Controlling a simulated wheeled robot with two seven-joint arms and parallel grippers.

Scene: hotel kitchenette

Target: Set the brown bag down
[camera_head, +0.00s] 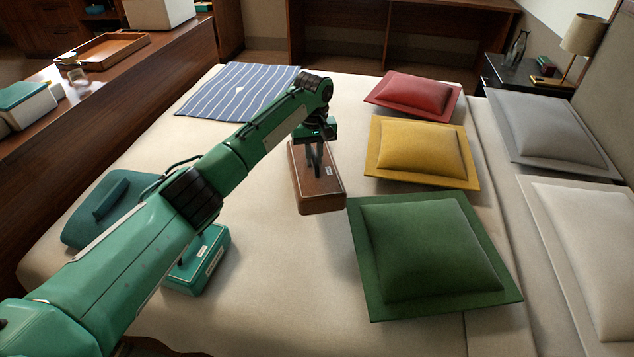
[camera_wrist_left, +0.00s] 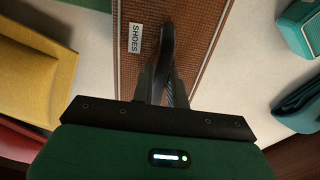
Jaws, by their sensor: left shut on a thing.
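The brown bag (camera_head: 320,199) is a boxy case with a small white label, at the middle of the bed (camera_head: 290,285). My left gripper (camera_head: 316,165) is above it, pointing down, with its fingers shut on the bag's dark handle. In the left wrist view the brown bag (camera_wrist_left: 205,40) shows a woven top and a label reading SHOES, and the handle (camera_wrist_left: 167,45) runs up from between the fingertips (camera_wrist_left: 165,78). The bag looks upright and at or very near the bed surface; I cannot tell whether it touches. My right gripper is not in view.
Green (camera_head: 420,245), yellow (camera_head: 420,147) and red (camera_head: 418,93) cushions lie right of the bag. A small teal case (camera_head: 205,262) and a larger teal bag (camera_head: 95,210) are at left, partly behind my arm. A striped blue cloth (camera_head: 235,90) lies farther back.

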